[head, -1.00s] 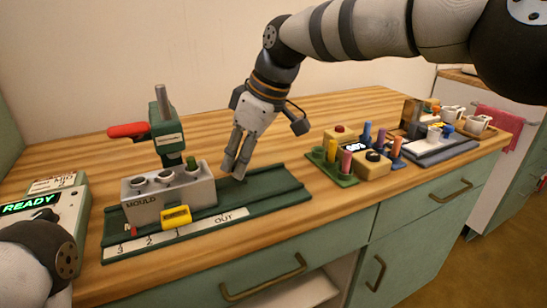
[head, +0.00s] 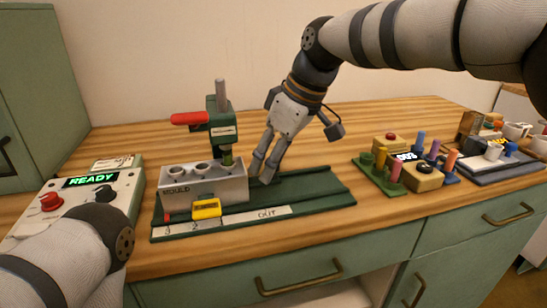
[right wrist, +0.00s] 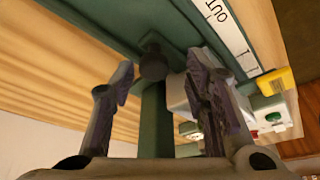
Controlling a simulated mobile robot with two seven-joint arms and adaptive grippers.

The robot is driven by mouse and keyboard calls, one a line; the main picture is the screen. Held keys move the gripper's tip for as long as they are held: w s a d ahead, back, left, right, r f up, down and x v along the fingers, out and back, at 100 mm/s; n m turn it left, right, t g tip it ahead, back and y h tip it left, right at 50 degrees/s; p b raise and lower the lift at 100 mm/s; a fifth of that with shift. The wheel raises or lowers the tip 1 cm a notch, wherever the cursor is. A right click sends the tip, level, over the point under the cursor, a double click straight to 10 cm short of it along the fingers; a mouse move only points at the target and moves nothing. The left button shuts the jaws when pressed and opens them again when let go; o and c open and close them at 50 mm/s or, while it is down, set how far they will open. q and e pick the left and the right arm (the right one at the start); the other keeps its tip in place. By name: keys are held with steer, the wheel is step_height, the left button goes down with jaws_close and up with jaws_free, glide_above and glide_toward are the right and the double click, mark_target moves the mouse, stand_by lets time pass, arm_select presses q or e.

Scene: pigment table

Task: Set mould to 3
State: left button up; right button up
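The grey mould block (head: 222,186), with several round holes on top and a yellow pointer (head: 206,208) on its front, sits on the green rail (head: 318,188). A white scale strip (head: 266,213) in front reads 3, 2 and OUT; the pointer stands right of the 2, short of OUT. My right gripper (head: 263,178) is low over the rail at the block's right end. In the right wrist view its fingers (right wrist: 160,95) are apart, with the mould block (right wrist: 178,95) partly hidden behind one finger. I cannot tell whether they touch. My left gripper is out of view.
A green press with a red handle (head: 190,118) stands behind the block. A panel with a READY display (head: 91,180) is at left, near my left arm. A green peg tray (head: 378,182) and a yellowish box (head: 424,177) stand right of the rail. The rail's right part is clear.

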steer(key=shift+d+r, duration=0.2)
steer(key=shift+r, duration=0.15)
steer(key=v, duration=1.1)
steer(key=shift+s, duration=0.15)
